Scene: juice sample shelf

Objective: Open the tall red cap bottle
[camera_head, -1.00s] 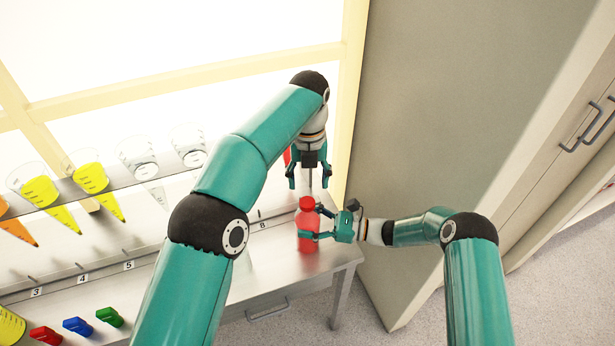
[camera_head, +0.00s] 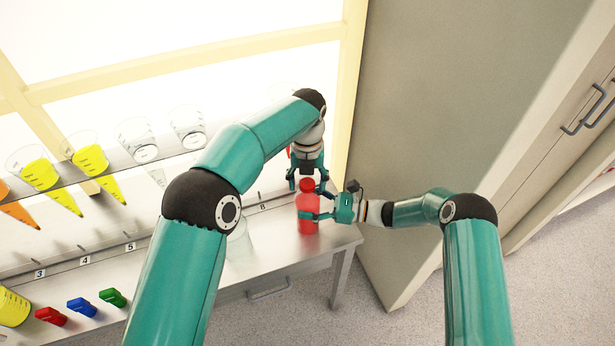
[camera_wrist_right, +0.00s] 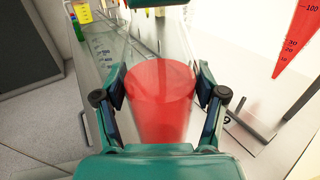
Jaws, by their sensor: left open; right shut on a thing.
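The tall red bottle (camera_head: 308,220) stands upright near the right end of the metal shelf, with its red cap (camera_head: 307,185) on top. My right gripper (camera_head: 318,207) comes in from the right and is shut on the bottle's body. In the right wrist view the red bottle (camera_wrist_right: 161,100) sits between the two fingers of my right gripper (camera_wrist_right: 161,88). My left gripper (camera_head: 307,183) points down from above with its fingers open on either side of the cap. Whether a finger touches the cap cannot be told.
Cone-shaped measures, some with yellow (camera_head: 92,160) or orange liquid, hang in the rear rack. A clear glass vessel (camera_head: 240,243) stands left of the bottle, partly behind my left arm. Small red, blue (camera_head: 80,306) and green pieces lie front left. A tall grey cabinet (camera_head: 440,110) stands right.

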